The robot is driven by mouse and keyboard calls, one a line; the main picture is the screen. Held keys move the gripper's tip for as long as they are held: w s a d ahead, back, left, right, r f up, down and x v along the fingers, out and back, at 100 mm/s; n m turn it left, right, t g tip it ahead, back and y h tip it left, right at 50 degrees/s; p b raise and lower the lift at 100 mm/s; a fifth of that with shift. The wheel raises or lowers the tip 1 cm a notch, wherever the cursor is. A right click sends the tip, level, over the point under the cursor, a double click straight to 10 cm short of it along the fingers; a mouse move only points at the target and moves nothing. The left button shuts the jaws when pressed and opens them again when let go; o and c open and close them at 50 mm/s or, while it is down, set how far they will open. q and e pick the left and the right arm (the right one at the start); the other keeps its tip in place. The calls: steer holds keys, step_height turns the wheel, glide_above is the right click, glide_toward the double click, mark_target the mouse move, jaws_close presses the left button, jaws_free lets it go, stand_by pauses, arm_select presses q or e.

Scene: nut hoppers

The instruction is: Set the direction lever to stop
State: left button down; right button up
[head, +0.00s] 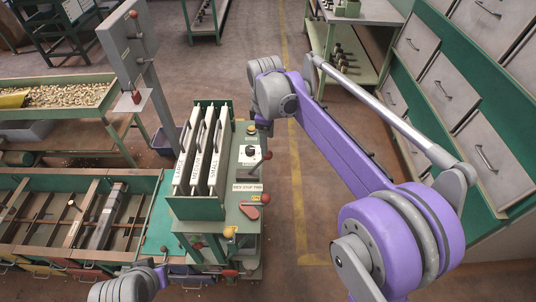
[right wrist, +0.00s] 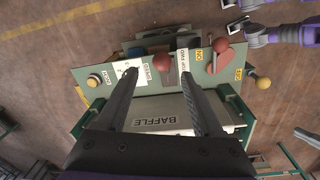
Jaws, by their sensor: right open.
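The direction lever (head: 267,155) has a red ball knob and leans out to the right from the green control panel, above the REV STOP FWD label (head: 247,187). I cannot read its exact setting. In the right wrist view the red knob (right wrist: 160,62) shows just beyond and between my open fingertips, with the STOP FWD label (right wrist: 183,60) beside it. My right gripper (head: 264,128) is open and empty, above the panel's far part; it also shows in the right wrist view (right wrist: 160,82). My left gripper (head: 154,270) is low at the left, its jaws unclear.
A red control (head: 250,212) and a yellow knob (head: 229,232) sit nearer on the panel, by ON and OFF labels. A black knob (head: 250,148) is close to the lever. White baffle plates (head: 203,150) stand left of the panel. Open floor lies right of it.

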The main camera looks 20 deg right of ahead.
mark_target(258, 164)
step_height(258, 164, down, 10)
steer(key=shift+w+f, duration=0.15)
steer(key=shift+f, duration=0.05)
stand_by(0.3)
jaws_close()
stand_by(1.2)
